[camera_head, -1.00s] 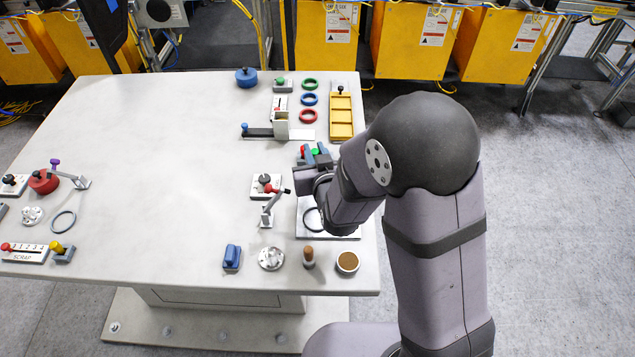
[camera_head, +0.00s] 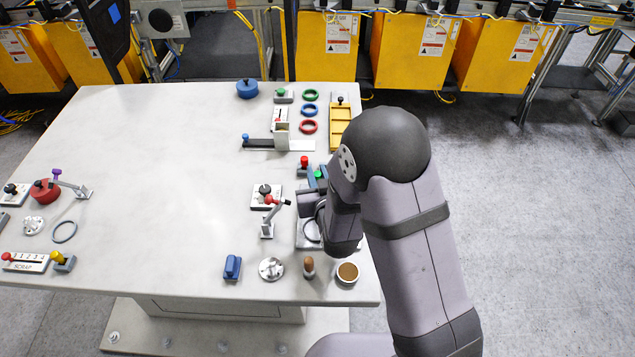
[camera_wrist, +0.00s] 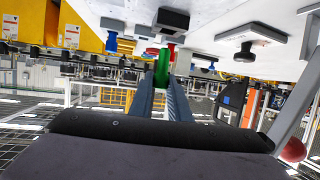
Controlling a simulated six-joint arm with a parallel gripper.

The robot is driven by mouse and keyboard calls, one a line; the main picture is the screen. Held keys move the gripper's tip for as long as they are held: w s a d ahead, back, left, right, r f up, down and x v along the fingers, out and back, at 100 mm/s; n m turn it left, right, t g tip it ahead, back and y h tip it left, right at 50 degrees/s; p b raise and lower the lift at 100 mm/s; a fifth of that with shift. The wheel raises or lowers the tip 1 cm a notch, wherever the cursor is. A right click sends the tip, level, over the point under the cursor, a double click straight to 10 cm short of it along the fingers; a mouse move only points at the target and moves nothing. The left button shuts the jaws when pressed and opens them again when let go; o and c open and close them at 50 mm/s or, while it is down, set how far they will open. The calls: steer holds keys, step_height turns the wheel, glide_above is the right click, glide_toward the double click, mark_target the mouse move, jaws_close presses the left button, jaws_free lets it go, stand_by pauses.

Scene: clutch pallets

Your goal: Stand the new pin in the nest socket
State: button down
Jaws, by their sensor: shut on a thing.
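My gripper (camera_wrist: 163,84) is shut on a green pin (camera_wrist: 163,66), which shows between the two blue-grey fingers in the wrist view. In the head view my gripper (camera_head: 318,178) is at the right side of the table, and the green pin's end (camera_head: 318,174) just shows between the fingers. A pale plate (camera_head: 308,243) with a dark ring lies under my wrist and is largely hidden by it. I cannot make out the nest socket for certain.
A red-knobbed block (camera_head: 304,163) stands just beyond my gripper. A clamp with a red tip (camera_head: 269,220) is close on the left. A brown-topped peg (camera_head: 309,267) and a round brown-filled cup (camera_head: 347,273) stand at the front edge. The table's middle (camera_head: 180,180) is clear.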

steer(key=shift+f, duration=1.85)
steer(key=shift+f, duration=0.2)
steer(key=c, duration=1.7)
jaws_free()
steer(key=shift+o, duration=0.2)
steer(key=shift+r, duration=0.1)
